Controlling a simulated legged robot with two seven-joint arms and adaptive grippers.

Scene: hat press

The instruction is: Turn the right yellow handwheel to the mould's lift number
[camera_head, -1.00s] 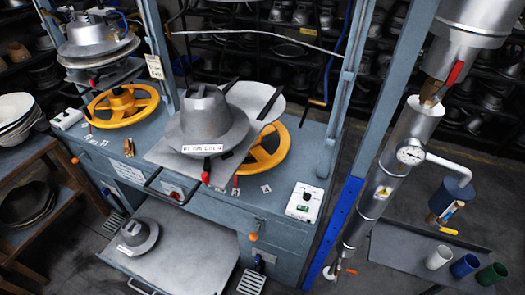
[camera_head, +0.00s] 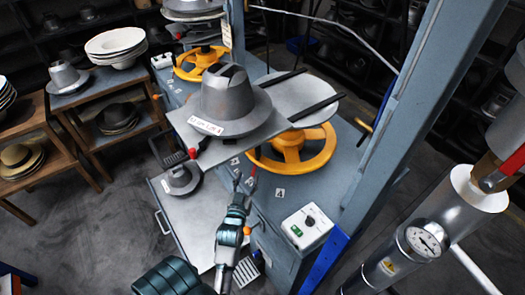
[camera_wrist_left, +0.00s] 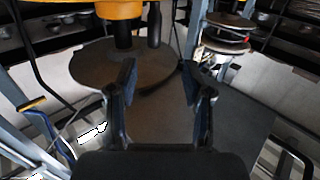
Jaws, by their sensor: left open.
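The right yellow handwheel (camera_head: 325,150) lies flat on the blue-grey press bench, partly hidden by the plate above it. A grey metal hat mould (camera_head: 232,98) sits on that plate, with a white label (camera_head: 206,126) whose writing I cannot read. Small number tags (camera_head: 279,193) lie on the bench in front of the wheel, too small to read. My left gripper (camera_head: 245,178) is in front of the wheel's near-left rim and appears apart from it. In the left wrist view its two fingers (camera_wrist_left: 158,80) are spread with nothing between them. My right gripper is not in view.
The left yellow handwheel (camera_head: 200,64) is farther back. A small mould (camera_head: 182,180) rests on the lower shelf. Wooden hat racks (camera_head: 60,110) stand left.

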